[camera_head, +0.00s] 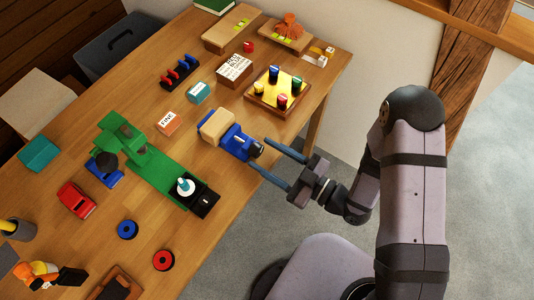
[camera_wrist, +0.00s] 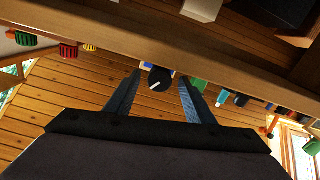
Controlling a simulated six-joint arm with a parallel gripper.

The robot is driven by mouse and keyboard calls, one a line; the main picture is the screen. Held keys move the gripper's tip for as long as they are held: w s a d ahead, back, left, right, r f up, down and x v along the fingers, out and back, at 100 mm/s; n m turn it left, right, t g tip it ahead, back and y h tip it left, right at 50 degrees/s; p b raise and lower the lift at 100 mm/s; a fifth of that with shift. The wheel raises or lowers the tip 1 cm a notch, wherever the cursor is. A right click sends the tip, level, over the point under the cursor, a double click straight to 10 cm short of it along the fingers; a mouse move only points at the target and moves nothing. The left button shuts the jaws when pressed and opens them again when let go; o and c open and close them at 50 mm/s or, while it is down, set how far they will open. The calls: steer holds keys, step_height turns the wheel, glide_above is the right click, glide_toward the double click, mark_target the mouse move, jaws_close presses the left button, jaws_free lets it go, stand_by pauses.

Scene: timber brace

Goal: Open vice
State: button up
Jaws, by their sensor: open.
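The vice is blue with light wooden jaws (camera_head: 217,126) and stands at the table's front edge. Its blue body (camera_head: 236,143) ends in a dark round knob (camera_head: 256,149) that points toward my gripper. My gripper (camera_head: 268,157) is open, its two long blue-grey fingers reaching toward the knob from the front. In the wrist view the dark knob with a white mark (camera_wrist: 159,79) lies between the fingertips (camera_wrist: 160,82), with space on both sides. I cannot tell how far the fingers overlap the knob in depth. Nothing is held.
A yellow tray with colored knobs (camera_head: 277,91) stands right of the vice. A green machine (camera_head: 150,160) with a black end block lies to its left. Boxes (camera_head: 234,70) stand behind it. The space in front of the table edge holds only my arm.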

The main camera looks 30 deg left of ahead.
steer(key=c, duration=1.1)
steer(key=shift+o, duration=0.2)
steer(key=shift+f+n+b, duration=0.15)
steer(key=shift+n+b, duration=0.6)
steer(key=shift+n, duration=0.85)
steer(key=o, duration=1.1)
steer(key=shift+c, duration=0.2)
steer(key=d+b, duration=0.1)
steer(key=d, duration=0.7)
